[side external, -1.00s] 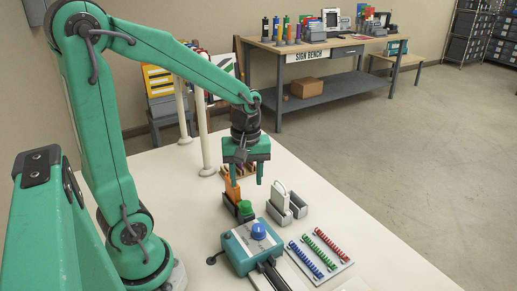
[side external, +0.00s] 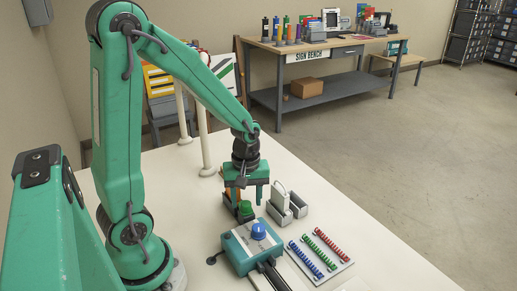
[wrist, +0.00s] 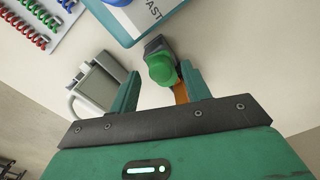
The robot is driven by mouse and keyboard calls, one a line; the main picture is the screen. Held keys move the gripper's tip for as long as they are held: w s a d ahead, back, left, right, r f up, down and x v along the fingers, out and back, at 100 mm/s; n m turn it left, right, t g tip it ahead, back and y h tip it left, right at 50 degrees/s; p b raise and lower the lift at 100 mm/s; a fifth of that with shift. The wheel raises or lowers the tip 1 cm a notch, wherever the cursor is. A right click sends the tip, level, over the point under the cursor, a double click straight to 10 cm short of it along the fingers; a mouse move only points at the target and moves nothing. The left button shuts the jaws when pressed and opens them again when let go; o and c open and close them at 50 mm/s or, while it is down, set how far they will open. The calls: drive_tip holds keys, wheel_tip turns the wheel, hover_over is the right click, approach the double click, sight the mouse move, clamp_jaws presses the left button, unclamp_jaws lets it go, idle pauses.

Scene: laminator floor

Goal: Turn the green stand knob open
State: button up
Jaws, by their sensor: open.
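The green knob (side external: 246,207) sits on a small dark stand (side external: 237,215) with an orange upright part behind it. In the wrist view the green knob (wrist: 161,68) shows between the ends of my two fingers. My gripper (side external: 247,201) is open, pointing down over the knob, with one finger to each side. I cannot tell whether a finger touches it. The orange part (wrist: 180,93) is partly hidden by my gripper.
A teal box with a blue knob (side external: 258,230) stands close in front. A white and grey holder (side external: 281,203) is just right of my gripper. Red, green and blue coils (side external: 319,253) lie on a plate further right. White posts (side external: 204,140) stand behind.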

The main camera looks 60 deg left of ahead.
drive_tip(key=shift+f, duration=0.3)
drive_tip(key=c, duration=1)
